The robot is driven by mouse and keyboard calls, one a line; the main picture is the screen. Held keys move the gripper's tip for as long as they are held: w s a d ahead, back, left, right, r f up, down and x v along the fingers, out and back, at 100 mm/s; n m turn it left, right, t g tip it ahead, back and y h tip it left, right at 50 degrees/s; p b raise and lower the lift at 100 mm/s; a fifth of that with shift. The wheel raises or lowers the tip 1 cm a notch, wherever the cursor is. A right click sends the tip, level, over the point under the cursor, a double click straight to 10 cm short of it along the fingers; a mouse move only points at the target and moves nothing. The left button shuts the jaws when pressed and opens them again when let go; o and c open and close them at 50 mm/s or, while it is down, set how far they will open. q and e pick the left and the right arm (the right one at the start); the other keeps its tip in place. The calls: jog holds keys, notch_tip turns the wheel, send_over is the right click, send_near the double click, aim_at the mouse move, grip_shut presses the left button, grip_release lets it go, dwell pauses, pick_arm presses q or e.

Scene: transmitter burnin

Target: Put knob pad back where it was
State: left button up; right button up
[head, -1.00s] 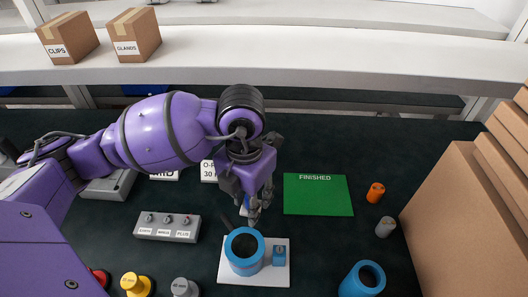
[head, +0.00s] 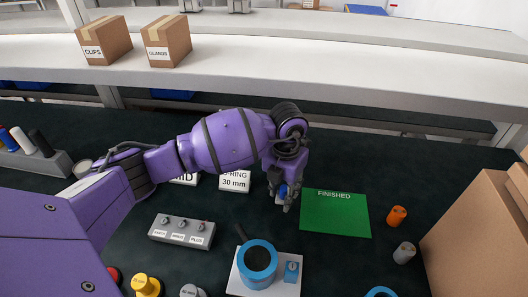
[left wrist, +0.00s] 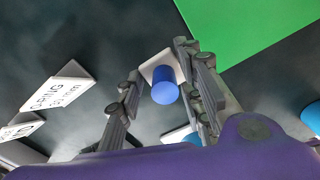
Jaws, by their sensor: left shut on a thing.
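The knob pad (left wrist: 163,84) shows as a blue cylinder on a small white square plate in the left wrist view. In the head view only a bit of its blue (head: 283,190) shows between the fingers. My left gripper (head: 284,198) is shut on it, with one finger on each side in the left wrist view. The gripper is just left of the green FINISHED mat (head: 335,222) and behind the white plate (head: 240,280) that bears a blue ring (head: 258,279) and a small blue block (head: 291,271). My right gripper is not in view.
An O-RING 30 mm sign (head: 235,181) stands left of the gripper. A grey box with knobs (head: 181,232) lies front left. An orange cylinder (head: 396,216) and a grey one (head: 404,253) stand right of the mat, near cardboard boxes (head: 465,230). The mat is empty.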

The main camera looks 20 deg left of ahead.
aim_at(283, 198)
pick_arm(q)
jog(key=shift+w+f, duration=0.45)
jog(key=shift+w, duration=0.05)
jog(key=shift+f, duration=1.35)
jog(key=shift+s+f, duration=0.1)
jog(key=shift+f, duration=0.15)
jog(key=o, duration=1.1)
notch_tip(283, 198, up, 12)
jog(key=shift+r, duration=0.25)
